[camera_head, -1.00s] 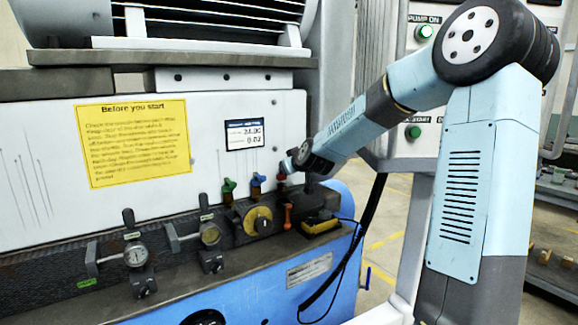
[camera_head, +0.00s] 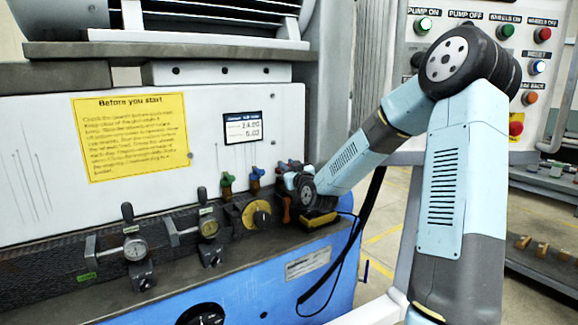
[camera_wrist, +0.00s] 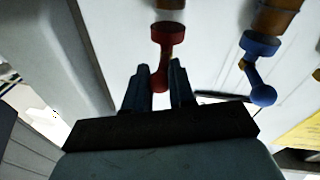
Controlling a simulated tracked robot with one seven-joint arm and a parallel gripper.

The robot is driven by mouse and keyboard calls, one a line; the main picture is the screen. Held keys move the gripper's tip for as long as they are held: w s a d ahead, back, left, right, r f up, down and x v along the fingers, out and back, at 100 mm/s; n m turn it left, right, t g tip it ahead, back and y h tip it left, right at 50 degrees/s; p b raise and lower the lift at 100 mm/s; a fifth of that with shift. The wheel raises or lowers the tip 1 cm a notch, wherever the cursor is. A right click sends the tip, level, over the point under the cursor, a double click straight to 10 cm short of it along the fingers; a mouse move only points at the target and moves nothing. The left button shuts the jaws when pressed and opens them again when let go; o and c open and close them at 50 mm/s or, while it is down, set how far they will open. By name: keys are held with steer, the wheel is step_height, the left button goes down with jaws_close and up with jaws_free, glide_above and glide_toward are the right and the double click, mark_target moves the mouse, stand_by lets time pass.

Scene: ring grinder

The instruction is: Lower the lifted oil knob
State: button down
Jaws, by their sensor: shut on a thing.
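A red knob (camera_wrist: 167,34) shows in the wrist view, with a round cap, a stem and a ball end. My gripper (camera_wrist: 160,72) has its two fingers on either side of the red knob's stem and ball end and is shut on it. A blue knob (camera_wrist: 260,45) of the same form stands beside it, apart from the fingers. In the head view my gripper (camera_head: 287,168) is at the right end of the row of knobs. The blue knob (camera_head: 256,178) and a green knob (camera_head: 227,183) stand to its left. The red knob is largely hidden there.
A yellow dial (camera_head: 258,214), two gauges (camera_head: 135,249) and an orange lever (camera_head: 286,211) sit close below the knobs. A black cable (camera_head: 370,205) hangs right of the gripper. The button panel (camera_head: 480,60) stands behind my arm.

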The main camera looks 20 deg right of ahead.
steer(key=shift+d+f+t, duration=0.1)
steer(key=shift+f+t, duration=0.1)
steer(key=shift+t, duration=0.2)
steer(key=c, duration=1)
jaws_free()
steer(key=v, duration=1.3)
steer(key=shift+s, duration=0.35)
steer(key=shift+f, duration=0.1)
